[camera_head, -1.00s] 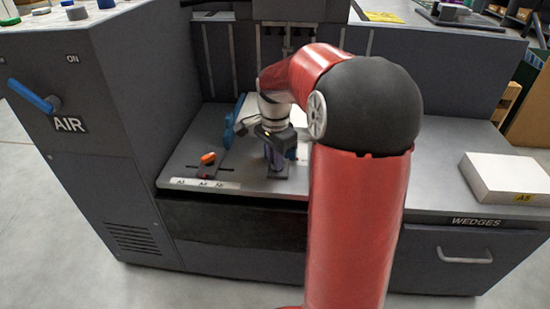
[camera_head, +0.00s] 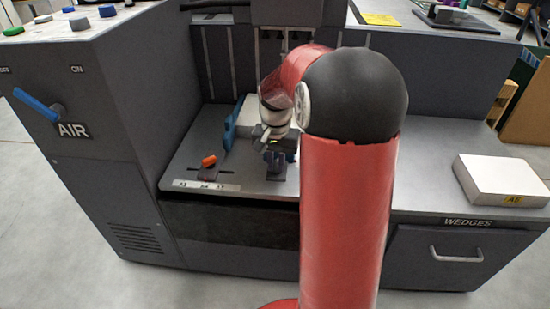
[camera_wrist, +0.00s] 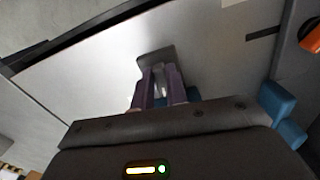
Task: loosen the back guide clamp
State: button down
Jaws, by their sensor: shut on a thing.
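My gripper (camera_head: 275,154) points down over the light grey deck, right of the blue guide (camera_head: 230,128). In the wrist view its purplish fingers (camera_wrist: 160,88) are shut on a narrow grey piece that stands on a dark base (camera_wrist: 153,58); I take it for the back guide clamp (camera_wrist: 160,76). The dark base (camera_head: 272,175) also shows under the gripper in the head view. Much of the clamp is hidden by the fingers. Another clamp with an orange lever (camera_head: 208,160) sits to the left on the deck, clear of my gripper.
The grey cabinet with the blue AIR lever (camera_head: 40,105) walls the deck at left. A white paper stack (camera_head: 500,180) lies on the right counter, above the WEDGES drawer (camera_head: 455,255). My red arm covers part of the deck's right side.

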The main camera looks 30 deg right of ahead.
jog(key=n+p, duration=0.1)
jog(key=n, duration=0.1)
jog(key=n+p, duration=0.1)
jog(key=n, duration=0.2)
jog(key=shift+s+d+r, duration=0.1)
jog(key=shift+d, duration=0.1)
jog(key=shift+d+n+p, duration=0.15)
jog(key=shift+n+p, duration=0.15)
jog(key=shift+n, duration=0.95)
jog(key=shift+d+n+p, duration=0.1)
jog(key=shift+n+p, duration=0.2)
jog(key=shift+n, duration=0.95)
jog(key=c, duration=1.4)
grip_release()
notch_tip(320, 180, up, 8)
jog(key=shift+f+p, duration=0.2)
jog(key=shift+p, duration=0.15)
